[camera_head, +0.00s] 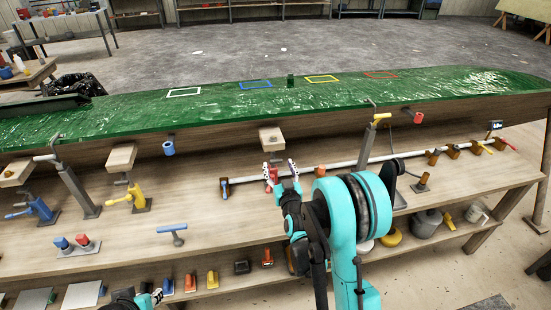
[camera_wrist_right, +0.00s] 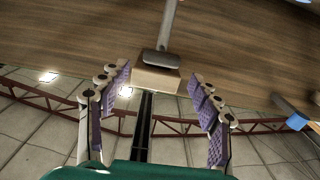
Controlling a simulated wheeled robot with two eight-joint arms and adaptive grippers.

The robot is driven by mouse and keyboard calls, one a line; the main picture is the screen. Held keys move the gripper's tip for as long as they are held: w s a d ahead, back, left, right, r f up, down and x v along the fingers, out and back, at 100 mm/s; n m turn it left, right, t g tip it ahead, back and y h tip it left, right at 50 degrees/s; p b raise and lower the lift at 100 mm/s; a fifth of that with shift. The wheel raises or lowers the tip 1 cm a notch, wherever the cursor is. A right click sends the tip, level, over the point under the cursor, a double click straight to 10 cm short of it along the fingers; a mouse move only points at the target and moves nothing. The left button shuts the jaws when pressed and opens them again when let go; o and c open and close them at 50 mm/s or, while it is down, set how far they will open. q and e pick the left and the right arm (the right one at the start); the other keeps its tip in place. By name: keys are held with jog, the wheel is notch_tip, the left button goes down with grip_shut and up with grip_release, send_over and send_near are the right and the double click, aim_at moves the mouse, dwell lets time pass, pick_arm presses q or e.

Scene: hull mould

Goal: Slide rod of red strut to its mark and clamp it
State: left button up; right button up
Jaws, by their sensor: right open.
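The red strut has a wooden pad (camera_head: 271,138) at its top, just under the green hull. Its red body (camera_head: 272,174) is mostly hidden behind my right gripper (camera_head: 280,170) in the head view. In the right wrist view the right gripper (camera_wrist_right: 160,105) is open, its purple-padded fingers apart on either side of a wooden block (camera_wrist_right: 156,79) with a grey foot against it. The fingers do not appear to grip anything. No mark on the rod can be made out. My left gripper (camera_head: 152,299) shows only partly at the bottom edge; its jaws are unclear.
A blue strut (camera_head: 42,208) and a yellow strut (camera_head: 137,195) stand at left on the wooden bench (camera_head: 215,235). A long white rail (camera_head: 340,163) runs behind my right arm. The green hull (camera_head: 220,105) overhangs the bench. A blue T-handle (camera_head: 172,233) stands in front.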

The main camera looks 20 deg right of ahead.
jog(key=shift+s+a, duration=0.15)
jog(key=shift+s, duration=1.55)
